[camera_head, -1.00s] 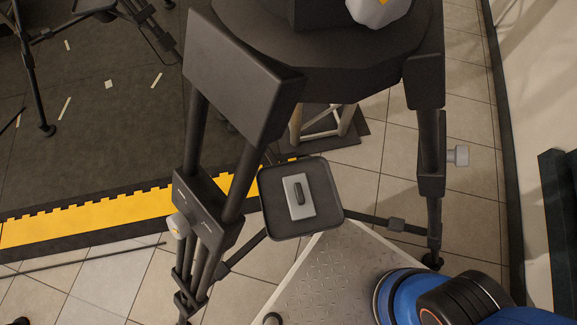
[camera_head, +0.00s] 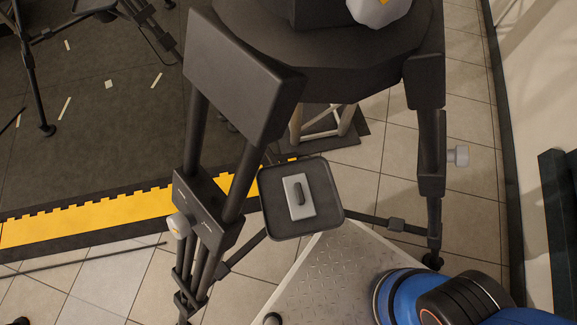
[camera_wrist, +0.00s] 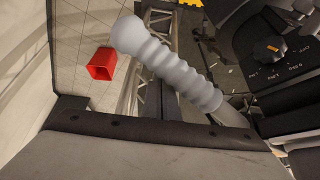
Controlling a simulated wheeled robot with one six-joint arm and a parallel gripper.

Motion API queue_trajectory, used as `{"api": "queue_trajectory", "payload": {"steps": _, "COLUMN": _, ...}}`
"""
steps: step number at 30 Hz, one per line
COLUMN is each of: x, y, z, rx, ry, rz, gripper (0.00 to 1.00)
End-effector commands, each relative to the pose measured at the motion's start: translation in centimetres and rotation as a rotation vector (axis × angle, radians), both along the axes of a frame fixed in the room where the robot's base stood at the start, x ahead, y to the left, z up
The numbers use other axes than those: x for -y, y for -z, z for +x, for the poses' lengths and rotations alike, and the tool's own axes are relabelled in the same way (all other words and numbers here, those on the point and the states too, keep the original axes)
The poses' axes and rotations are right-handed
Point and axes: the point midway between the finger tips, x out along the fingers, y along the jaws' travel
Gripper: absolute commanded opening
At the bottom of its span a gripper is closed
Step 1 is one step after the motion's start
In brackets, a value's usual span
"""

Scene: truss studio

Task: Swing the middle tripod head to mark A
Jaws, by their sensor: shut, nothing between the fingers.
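The tripod (camera_head: 427,150) stands large in the head view, its dark legs spread. Its head shows only in part at the top, with a light grey faceted knob (camera_head: 383,8). In the wrist view a grey ribbed pan-bar handle (camera_wrist: 165,62) slants from upper left to lower right. To its right is the dark head with a black dial (camera_wrist: 268,48) bearing an orange mark and small white lettering. My gripper (camera_wrist: 165,128) appears as the dark-edged grey form along the bottom, shut and empty; its contact with the handle is unclear. I cannot make out mark A.
A black square tray (camera_head: 330,214) with a grey plate (camera_head: 298,193) sits between the legs. A metal tread-plate surface (camera_head: 330,275) lies below. Another tripod (camera_head: 30,70) stands at upper left. A red bin (camera_wrist: 102,64) stands on the tiled floor. A wall runs along the right.

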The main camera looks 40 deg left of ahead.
Motion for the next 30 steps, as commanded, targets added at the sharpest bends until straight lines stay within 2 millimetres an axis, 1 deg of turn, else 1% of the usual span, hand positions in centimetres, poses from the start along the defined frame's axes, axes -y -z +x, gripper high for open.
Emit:
{"api": "queue_trajectory", "payload": {"steps": 8, "x": 0.0, "y": 0.0, "z": 0.1, "rx": 0.0, "ry": 0.0, "rz": 0.0, "gripper": 0.0}}
{"api": "queue_trajectory", "payload": {"steps": 25, "x": -1.0, "y": 0.0, "z": 1.2, "rx": 0.001, "ry": 0.001, "rz": 0.001, "gripper": 0.0}}
{"api": "queue_trajectory", "payload": {"steps": 30, "x": -1.0, "y": -0.8, "z": 1.2, "rx": 0.001, "ry": 0.0, "rz": 0.0, "gripper": 0.0}}
